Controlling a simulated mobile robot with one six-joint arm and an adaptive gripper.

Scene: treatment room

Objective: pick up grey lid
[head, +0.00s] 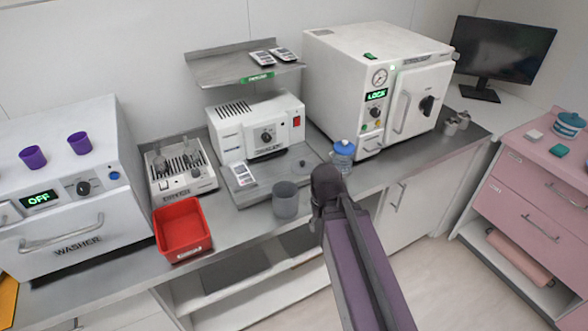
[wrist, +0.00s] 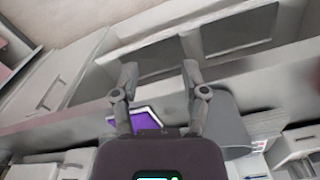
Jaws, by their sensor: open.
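The grey lid (head: 302,166), round with a small knob, lies on the grey surface in front of the white sealing device, just behind the open grey jar (head: 286,200). In the head view my gripper (head: 316,218) hangs at the counter's front edge, right of the jar and nearer than the lid; my arm hides part of it. In the wrist view my gripper (wrist: 158,75) has its two fingers apart with nothing between them. The grey jar (wrist: 232,120) shows beside the right finger there. I cannot make out the lid in the wrist view.
A clear jar with a blue lid (head: 343,155) stands behind my arm. A red bin (head: 182,228) sits left of the grey jar. The sealing device (head: 257,128) and the autoclave (head: 375,85) stand behind. Open shelves (head: 225,290) lie below the counter.

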